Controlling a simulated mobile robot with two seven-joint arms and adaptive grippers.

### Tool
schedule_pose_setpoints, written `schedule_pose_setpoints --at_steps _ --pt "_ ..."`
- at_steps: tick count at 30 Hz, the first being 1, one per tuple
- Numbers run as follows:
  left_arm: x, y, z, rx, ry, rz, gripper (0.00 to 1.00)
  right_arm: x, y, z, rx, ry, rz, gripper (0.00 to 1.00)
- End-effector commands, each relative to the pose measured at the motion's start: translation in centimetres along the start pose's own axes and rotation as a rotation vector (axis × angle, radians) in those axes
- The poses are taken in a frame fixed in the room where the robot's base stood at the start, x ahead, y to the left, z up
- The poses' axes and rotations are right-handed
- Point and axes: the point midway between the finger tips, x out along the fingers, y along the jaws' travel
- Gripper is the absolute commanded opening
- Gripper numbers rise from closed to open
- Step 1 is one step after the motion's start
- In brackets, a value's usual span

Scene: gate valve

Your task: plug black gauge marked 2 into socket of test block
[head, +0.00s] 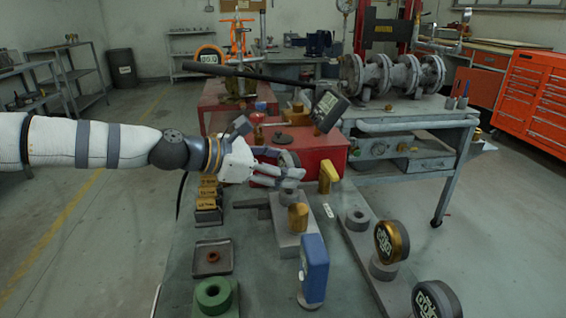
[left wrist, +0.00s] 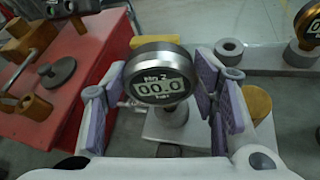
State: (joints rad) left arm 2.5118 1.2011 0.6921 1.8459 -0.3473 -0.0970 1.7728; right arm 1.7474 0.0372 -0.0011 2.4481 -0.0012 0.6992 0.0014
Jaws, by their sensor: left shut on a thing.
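The black gauge marked 2 (left wrist: 160,78) is a round dark-rimmed dial reading 00.0, upright, facing the left wrist camera. My left gripper (head: 285,172) is shut on it; in the left wrist view the purple-padded fingers (left wrist: 200,95) stand on either side of the gauge. In the head view the gauge (head: 290,159) is partly hidden by the fingers. My right gripper is not in view.
A grey rack with an empty round holder (head: 357,219) and a gold-rimmed gauge (head: 391,241) stands to the right.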

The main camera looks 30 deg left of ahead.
Motion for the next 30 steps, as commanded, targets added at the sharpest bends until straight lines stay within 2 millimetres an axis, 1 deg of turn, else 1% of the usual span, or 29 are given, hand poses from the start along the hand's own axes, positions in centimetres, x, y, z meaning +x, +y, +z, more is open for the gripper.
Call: schedule_pose_setpoints --at_steps 16,17,18,20,30 --pt "0.6 -0.3 -1.3 -0.001 0.0 0.001 0.19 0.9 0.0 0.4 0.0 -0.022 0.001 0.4" --pt "0.6 -0.3 -1.3 -0.001 0.0 0.001 0.55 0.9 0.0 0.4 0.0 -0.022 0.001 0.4" --pt "0.5 -0.3 -1.2 0.0 -0.001 0.001 0.64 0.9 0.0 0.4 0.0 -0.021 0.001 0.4" --pt "0.5 -0.3 -1.2 0.0 -0.001 0.001 0.77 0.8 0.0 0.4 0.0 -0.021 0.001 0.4" --pt "0.5 -0.3 -1.3 0.0 0.0 0.0 0.77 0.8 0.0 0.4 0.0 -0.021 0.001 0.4"
